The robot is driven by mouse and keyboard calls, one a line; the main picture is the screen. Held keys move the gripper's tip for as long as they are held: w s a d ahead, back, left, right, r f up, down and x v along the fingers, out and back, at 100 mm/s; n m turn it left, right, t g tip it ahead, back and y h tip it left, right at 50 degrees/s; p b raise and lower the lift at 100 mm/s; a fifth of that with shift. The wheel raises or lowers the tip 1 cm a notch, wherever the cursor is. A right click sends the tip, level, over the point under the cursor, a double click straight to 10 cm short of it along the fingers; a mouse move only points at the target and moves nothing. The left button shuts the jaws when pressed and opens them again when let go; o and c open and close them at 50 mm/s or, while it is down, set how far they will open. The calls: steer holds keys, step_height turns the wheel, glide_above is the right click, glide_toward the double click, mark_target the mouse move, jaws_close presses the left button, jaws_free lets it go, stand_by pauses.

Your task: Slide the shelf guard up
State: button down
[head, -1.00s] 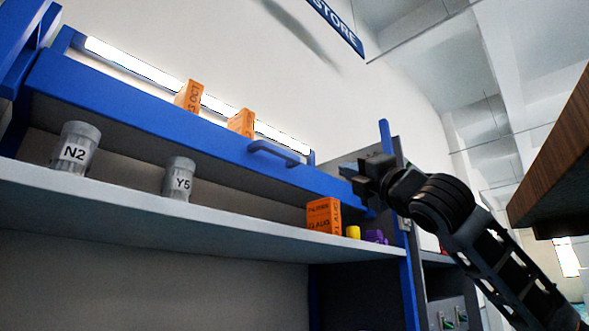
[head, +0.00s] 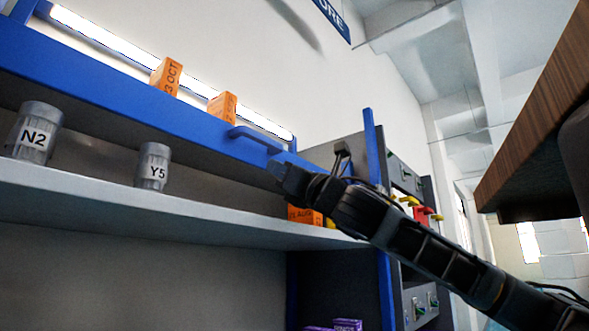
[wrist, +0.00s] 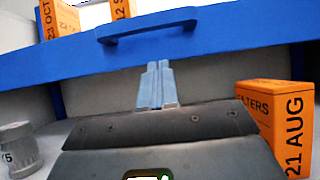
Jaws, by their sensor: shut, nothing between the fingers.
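The shelf guard (head: 120,92) is a long blue bar running along the front of the shelf unit, above the grey shelf board; it also crosses the wrist view (wrist: 225,48). A blue handle (head: 257,138) sticks out from its right part and shows at the top of the wrist view (wrist: 148,22). My gripper (head: 278,170) is shut and empty, just below and right of the handle in the head view. In the wrist view its closed fingertips (wrist: 158,66) point at the bar below the handle. Whether they touch the bar I cannot tell.
Jars N2 (head: 36,132) and Y5 (head: 153,166) stand on the lower shelf. An orange box (wrist: 276,125) is close to the right of my gripper. Two orange boxes (head: 168,74) (head: 222,106) stand above the guard. A wooden overhang (head: 530,125) is at right.

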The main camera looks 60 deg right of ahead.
mark_target(275, 152)
steer(key=shift+w+d+r+p, duration=0.1)
steer(key=shift+w+r+p, duration=0.15)
steer(key=shift+r, duration=0.45)
steer(key=shift+w+a+r+p, duration=0.15)
steer(key=shift+r+p, duration=0.2)
steer(key=shift+r, duration=0.35)
steer(key=shift+w+d+r+p, duration=0.2)
steer(key=shift+r+p, duration=0.1)
steer(key=shift+r, duration=0.4)
step_height(275, 152, up, 8)
steer(key=p, duration=0.2)
steer(key=shift+f, duration=0.25)
steer(key=shift+s, duration=0.1)
